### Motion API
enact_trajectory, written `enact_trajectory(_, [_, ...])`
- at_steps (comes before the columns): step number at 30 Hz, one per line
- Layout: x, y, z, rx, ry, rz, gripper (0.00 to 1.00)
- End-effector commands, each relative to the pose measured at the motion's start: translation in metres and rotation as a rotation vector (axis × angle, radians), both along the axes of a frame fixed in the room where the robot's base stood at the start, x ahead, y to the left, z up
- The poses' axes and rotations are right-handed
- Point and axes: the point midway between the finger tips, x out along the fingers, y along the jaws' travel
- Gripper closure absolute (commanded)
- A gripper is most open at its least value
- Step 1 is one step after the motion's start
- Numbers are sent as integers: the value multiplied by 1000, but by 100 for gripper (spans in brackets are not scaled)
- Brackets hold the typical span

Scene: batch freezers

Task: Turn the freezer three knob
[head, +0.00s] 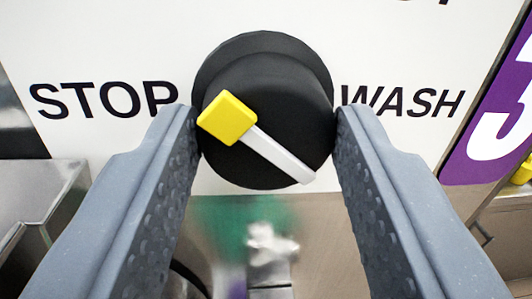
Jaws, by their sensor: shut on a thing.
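The freezer three knob (290,115) is a round black dial in the middle of the head view. It has a yellow block and a white line across its face. The yellow end points to the upper left, toward the word STOP, and the white line runs down to the lower right. My gripper (266,125) has its two grey fingers on the left and right sides of the knob, shut on it. The fingertips partly cover the ends of STOP and the start of WASH.
The white panel (130,40) carries STOP on the left and WASH on the right. A purple sign with a white 3 (500,120) stands at the right edge. A metal box edge (35,190) shows at the left. Below the panel the view is blurred.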

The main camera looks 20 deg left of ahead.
Motion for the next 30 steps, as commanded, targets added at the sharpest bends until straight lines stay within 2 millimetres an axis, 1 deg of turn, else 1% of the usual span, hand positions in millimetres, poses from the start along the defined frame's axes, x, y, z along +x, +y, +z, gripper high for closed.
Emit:
enact_trajectory(1, [2, -3, -1, -41, -22, -4, 83])
enact_trajectory(9, [1, -2, -3, -258, -156, -3, 83])
enact_trajectory(18, [0, -1, -5, -468, -287, -3, 83])
enact_trajectory(24, [0, 0, -5, -564, -344, -1, 83])
enact_trajectory(30, [0, 1, -5, -620, -377, 2, 83])
